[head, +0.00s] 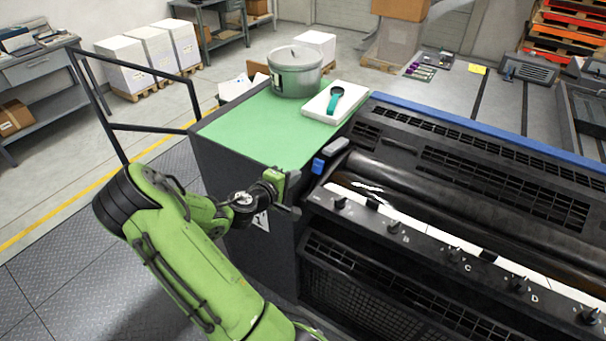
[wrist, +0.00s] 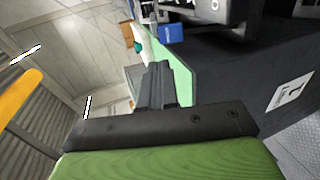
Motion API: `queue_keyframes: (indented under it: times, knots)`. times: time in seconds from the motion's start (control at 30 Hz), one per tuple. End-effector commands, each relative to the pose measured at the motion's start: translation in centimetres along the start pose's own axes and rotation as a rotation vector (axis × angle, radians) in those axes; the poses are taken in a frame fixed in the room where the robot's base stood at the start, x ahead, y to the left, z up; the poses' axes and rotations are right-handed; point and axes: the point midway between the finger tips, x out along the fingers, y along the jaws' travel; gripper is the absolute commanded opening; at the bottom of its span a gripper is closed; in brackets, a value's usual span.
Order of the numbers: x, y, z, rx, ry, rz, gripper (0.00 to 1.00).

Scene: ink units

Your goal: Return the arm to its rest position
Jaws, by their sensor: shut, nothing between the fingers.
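My gripper (head: 295,210) is at the end of my green arm in the head view. It hangs in front of the dark cabinet, below the level of its green top (head: 255,130) and left of the printing press (head: 440,200). In the wrist view my gripper (wrist: 160,68) has its dark fingers together, with nothing between them. My arm is bent, with its elbow at the left and its forearm reaching right toward the cabinet. Whether the fingers touch the cabinet or press cannot be told.
A lidded metal pot (head: 295,72) and a white slab (head: 322,104) bearing a teal-handled tool (head: 335,98) stand on the green top. A blue part (head: 318,165) juts at the press's corner. A black handrail (head: 140,128) stands left; dark floor plates there are clear.

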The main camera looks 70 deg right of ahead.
Motion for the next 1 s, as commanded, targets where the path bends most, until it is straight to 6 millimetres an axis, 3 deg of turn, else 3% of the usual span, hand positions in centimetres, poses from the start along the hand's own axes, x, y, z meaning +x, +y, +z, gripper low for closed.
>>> queue_keyframes:
  times: [0.2, 0.87, 1.0]
  knots:
    - [-2.0, 0.2, 0.0, 0.001, 0.001, 0.0, 0.0]
    - [-2.1, 0.2, 0.0, 0.01, 0.0, -0.008, 0.0]
    - [-4.9, -0.7, -0.4, 0.158, -0.01, -0.162, 0.0]
